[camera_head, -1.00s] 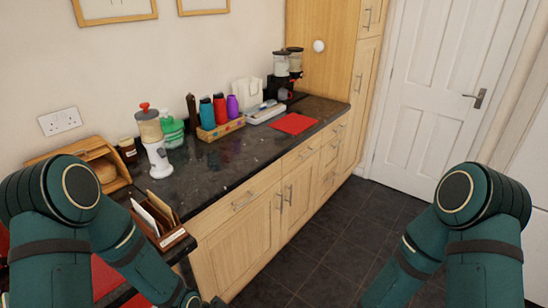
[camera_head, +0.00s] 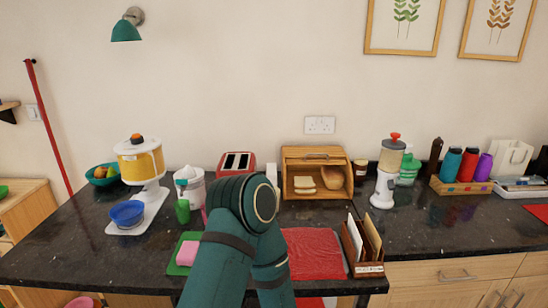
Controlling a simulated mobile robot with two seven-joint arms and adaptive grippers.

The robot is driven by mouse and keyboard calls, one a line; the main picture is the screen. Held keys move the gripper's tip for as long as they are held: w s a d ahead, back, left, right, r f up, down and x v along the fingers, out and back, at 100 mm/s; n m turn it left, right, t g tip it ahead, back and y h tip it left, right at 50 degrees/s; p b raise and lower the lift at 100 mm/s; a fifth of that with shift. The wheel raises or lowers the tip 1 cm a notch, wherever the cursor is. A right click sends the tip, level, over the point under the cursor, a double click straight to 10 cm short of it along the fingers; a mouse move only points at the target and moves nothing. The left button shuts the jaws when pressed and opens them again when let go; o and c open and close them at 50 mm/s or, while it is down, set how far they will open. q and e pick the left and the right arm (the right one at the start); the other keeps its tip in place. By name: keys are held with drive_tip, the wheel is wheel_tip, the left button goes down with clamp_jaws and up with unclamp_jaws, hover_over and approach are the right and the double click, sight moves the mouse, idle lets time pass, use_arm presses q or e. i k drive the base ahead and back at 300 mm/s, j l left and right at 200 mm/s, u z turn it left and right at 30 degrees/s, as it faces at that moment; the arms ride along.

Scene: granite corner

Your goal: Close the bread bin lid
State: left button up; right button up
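The wooden bread bin (camera_head: 289,188) stands at the back of the dark counter, against the wall and below the socket. Its front is open, and bread slices (camera_head: 304,184) and a loaf (camera_head: 332,177) show inside. The lid (camera_head: 315,154) appears to be rolled up at the top of the bin, with a bar along it. One of my arms rises in the middle of the view, left of and nearer than the bin. Its gripper is hidden, and no fingers of either gripper show.
A red mat (camera_head: 313,254) lies in front of the bin, with a letter rack (camera_head: 364,247) at its right. A red toaster (camera_head: 236,162) and a juicer (camera_head: 189,184) stand left of the bin. A blender (camera_head: 388,172) and jar (camera_head: 360,167) stand right. A juice dispenser (camera_head: 141,163) is farther left.

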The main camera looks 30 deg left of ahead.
sight(289, 162)
drive_tip(key=u, duration=0.75)
drive_tip(key=i+l, duration=0.15)
drive_tip(key=l, duration=0.25)
drive_tip(key=i+l, duration=0.15)
drive_tip(key=l, duration=0.2)
drive_tip(key=i+l+z, duration=0.1)
drive_tip(key=l, duration=0.3)
drive_tip(key=i+l, duration=0.45)
drive_tip(key=l, duration=0.3)
drive_tip(key=z, duration=0.05)
